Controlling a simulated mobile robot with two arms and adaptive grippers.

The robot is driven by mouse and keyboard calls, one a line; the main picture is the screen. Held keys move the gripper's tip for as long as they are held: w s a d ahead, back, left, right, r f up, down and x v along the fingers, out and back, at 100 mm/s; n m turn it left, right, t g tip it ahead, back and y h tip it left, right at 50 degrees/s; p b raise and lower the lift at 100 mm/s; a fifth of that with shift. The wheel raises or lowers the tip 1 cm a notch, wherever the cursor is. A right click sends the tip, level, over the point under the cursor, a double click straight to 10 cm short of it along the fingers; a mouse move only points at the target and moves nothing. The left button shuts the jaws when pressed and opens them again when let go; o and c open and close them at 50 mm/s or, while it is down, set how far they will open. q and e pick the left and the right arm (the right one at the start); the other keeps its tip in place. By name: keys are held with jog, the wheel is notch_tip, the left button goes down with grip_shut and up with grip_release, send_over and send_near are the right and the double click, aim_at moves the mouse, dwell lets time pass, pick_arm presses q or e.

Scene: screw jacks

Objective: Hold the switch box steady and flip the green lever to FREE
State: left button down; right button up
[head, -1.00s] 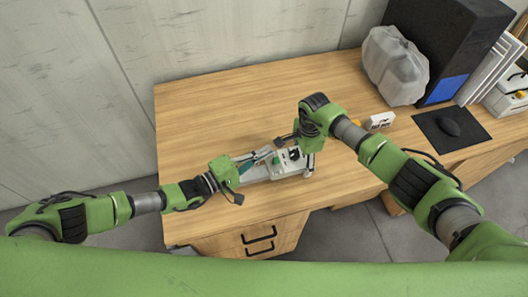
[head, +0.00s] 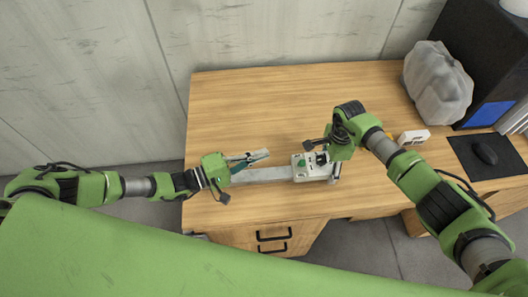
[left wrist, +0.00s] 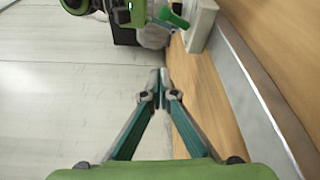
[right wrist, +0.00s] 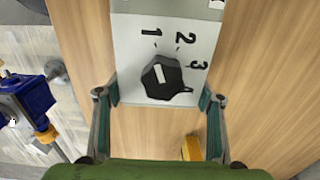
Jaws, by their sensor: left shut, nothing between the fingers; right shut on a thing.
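The switch box (head: 300,173) is a pale box at the end of a long grey metal strip (head: 262,175) on the desk. Its green lever (left wrist: 172,18) shows at the top of the left wrist view; I cannot read its label. A black knob (right wrist: 163,75) marked 1, 2, 3 is on the box face in the right wrist view. My right gripper (right wrist: 160,100) is shut on the switch box, fingers at its two sides. My left gripper (head: 266,154) is shut and empty, above the strip left of the box, its fingertips (left wrist: 160,75) together, apart from the lever.
The wooden desk (head: 240,105) is clear behind the box. To the right are a white block (head: 413,137), a grey crumpled bag (head: 437,85), a black computer case (head: 487,60) and a mouse pad (head: 490,160). A yellow thing (right wrist: 191,148) lies near my right gripper.

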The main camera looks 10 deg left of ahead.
jog(key=o, duration=2.1)
jog(key=shift+c, duration=0.2)
